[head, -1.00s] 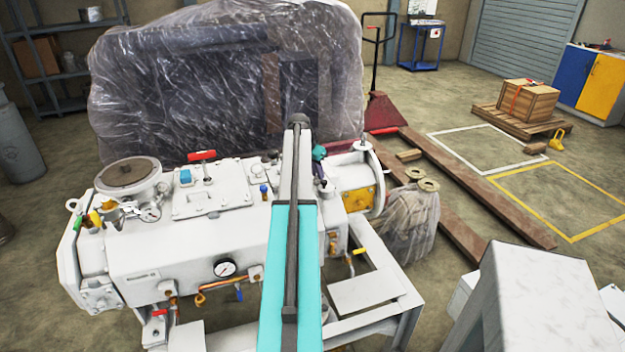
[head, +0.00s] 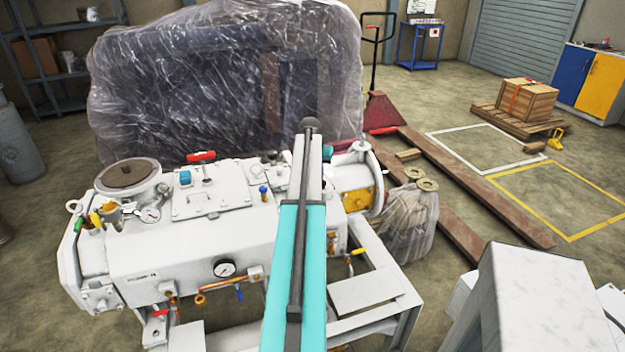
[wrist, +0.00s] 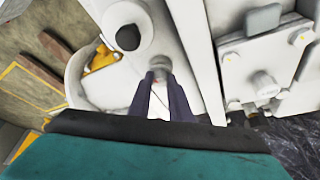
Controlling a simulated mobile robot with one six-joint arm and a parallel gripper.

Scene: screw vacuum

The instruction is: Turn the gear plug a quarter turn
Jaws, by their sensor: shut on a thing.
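In the wrist view my gripper (wrist: 161,84) has its two dark fingers close together, shut on a small grey round plug (wrist: 161,66), which looks like the gear plug. The plug stands on a white housing of the vacuum pump (wrist: 200,50). The fingertips hide part of the plug, so its turned angle cannot be read. In the head view my teal arm covers the gripper and the plug. The white screw vacuum pump (head: 190,245) stands on its frame below and left of the arm.
A black knob (wrist: 128,37) sits close beside the fingers. The pump carries a red handle (head: 201,156), a gauge (head: 224,268) and a yellow part (head: 357,199). A plastic-wrapped machine (head: 200,80) stands behind. The marked floor at right is open.

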